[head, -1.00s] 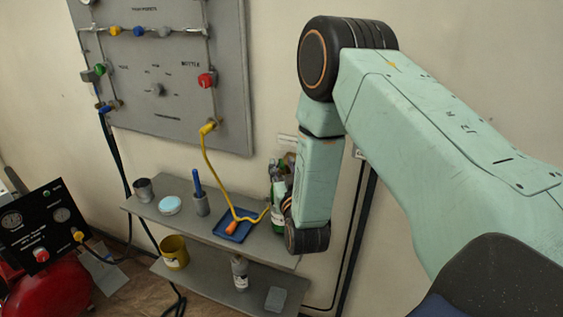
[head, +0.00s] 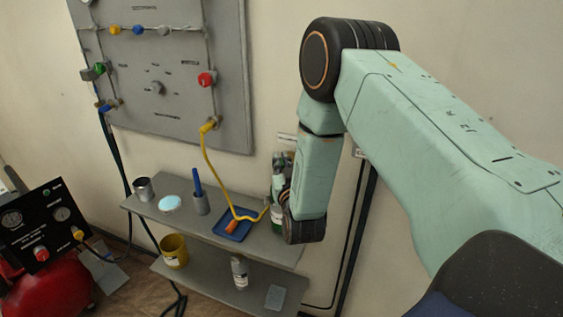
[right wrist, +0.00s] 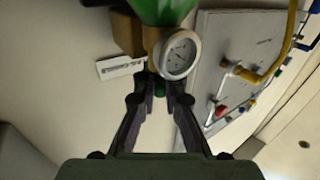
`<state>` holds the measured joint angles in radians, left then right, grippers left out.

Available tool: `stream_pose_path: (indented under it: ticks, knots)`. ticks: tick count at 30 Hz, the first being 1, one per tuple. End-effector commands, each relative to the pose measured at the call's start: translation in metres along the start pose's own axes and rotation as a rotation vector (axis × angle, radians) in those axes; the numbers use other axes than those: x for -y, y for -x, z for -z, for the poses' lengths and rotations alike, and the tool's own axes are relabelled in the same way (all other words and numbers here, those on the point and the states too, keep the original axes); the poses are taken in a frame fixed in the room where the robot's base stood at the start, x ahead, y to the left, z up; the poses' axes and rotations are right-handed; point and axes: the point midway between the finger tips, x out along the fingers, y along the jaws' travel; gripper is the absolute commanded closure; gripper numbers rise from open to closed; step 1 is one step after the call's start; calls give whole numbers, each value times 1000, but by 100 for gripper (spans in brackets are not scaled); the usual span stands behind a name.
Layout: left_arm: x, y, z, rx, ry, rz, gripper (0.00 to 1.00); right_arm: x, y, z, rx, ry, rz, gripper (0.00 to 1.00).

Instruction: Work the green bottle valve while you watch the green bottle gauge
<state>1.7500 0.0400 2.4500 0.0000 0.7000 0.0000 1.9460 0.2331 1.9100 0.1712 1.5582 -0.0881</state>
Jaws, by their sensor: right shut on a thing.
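The green bottle (right wrist: 165,8) shows at the top of the right wrist view, with a brass valve body below it. Its round white-faced gauge (right wrist: 181,54) sits beside the valve; the needle is too small to read surely. My right gripper (right wrist: 160,80) is shut on the small green valve knob (right wrist: 159,91), which shows between the fingertips. In the head view the green bottle (head: 277,217) stands at the right end of the upper shelf, mostly hidden by my right forearm and wrist. My left gripper is not in view.
The upper shelf (head: 150,206) also holds a dark cup, a light blue puck, a grey holder with a blue stick and a blue tray (head: 232,237). A yellow hose (head: 207,160) runs from the grey wall panel (head: 170,95) to the tray area. A red compressor stands lower left.

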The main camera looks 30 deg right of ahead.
Motion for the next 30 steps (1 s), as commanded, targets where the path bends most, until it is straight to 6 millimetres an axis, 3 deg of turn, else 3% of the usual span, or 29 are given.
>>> stream_pose_path:
  ticks: [14,30]
  knots:
    - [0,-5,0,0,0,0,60,2,0,0,-3,1,-35,100]
    - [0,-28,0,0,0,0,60,2,0,0,-5,-1,-350,100]
